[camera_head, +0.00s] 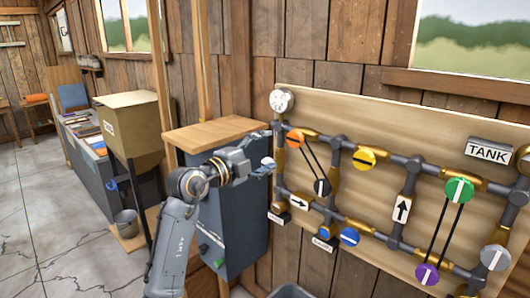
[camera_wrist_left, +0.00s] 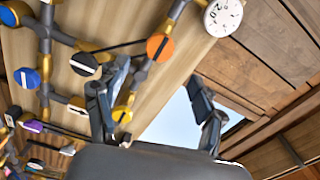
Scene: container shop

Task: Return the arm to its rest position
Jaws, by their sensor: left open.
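My left arm (camera_head: 180,235) comes up from the bottom of the head view and bends right at its wrist. My left gripper (camera_head: 264,168) is in front of the upper left part of the pipe panel, beside the grey cabinet. In the left wrist view the gripper (camera_wrist_left: 158,105) has its two fingers spread apart, with nothing between them. I cannot tell from the head view how far the fingertips are from the pipes. My right gripper is not in view.
The wooden pipe panel (camera_head: 375,108) carries a white gauge (camera_head: 282,101), coloured knobs and a TANK sign (camera_head: 488,151). A grey cabinet (camera_head: 235,222) with a wooden top stands close behind my arm. Floor at left is clear.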

